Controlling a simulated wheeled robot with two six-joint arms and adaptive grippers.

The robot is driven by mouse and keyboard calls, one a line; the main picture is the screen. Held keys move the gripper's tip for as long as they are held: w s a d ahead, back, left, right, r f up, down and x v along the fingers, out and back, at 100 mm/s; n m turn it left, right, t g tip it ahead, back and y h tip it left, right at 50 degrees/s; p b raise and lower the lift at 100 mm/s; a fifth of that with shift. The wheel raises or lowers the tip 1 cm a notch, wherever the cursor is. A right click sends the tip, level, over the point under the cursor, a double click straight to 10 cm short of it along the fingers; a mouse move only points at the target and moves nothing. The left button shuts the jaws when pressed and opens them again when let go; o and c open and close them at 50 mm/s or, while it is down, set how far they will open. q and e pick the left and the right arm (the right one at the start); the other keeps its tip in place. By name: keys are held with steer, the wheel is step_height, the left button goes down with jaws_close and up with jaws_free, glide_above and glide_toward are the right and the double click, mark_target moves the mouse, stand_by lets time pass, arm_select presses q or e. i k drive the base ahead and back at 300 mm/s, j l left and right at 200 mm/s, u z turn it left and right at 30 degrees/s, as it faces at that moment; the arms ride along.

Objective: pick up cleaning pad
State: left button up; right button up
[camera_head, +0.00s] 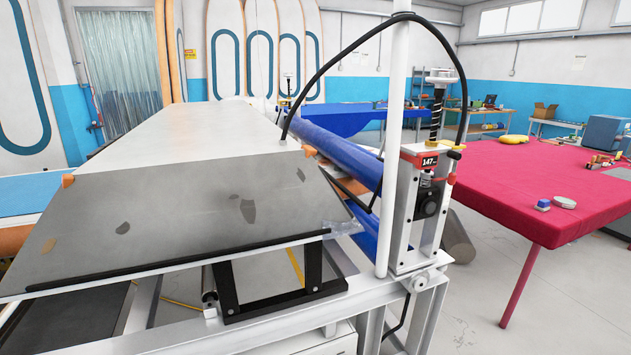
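I cannot tell for sure which thing is the cleaning pad. A small blue and white block (543,205) lies on the near part of the red table (500,185) at the right. A round pale grey disc-like thing (564,203) lies just to the right of it, a little apart. Both are small in this view, and either may be the pad. Neither of my grippers shows in the head view.
A large grey-topped machine (190,200) with a slanted, stained front fills the left and middle. A white post (393,150), a black hose and a unit reading 147 stand between it and the red table. More items lie at the table's far right. Grey floor (480,285) shows between them.

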mark_target(543, 205)
steer(key=z, duration=1.45)
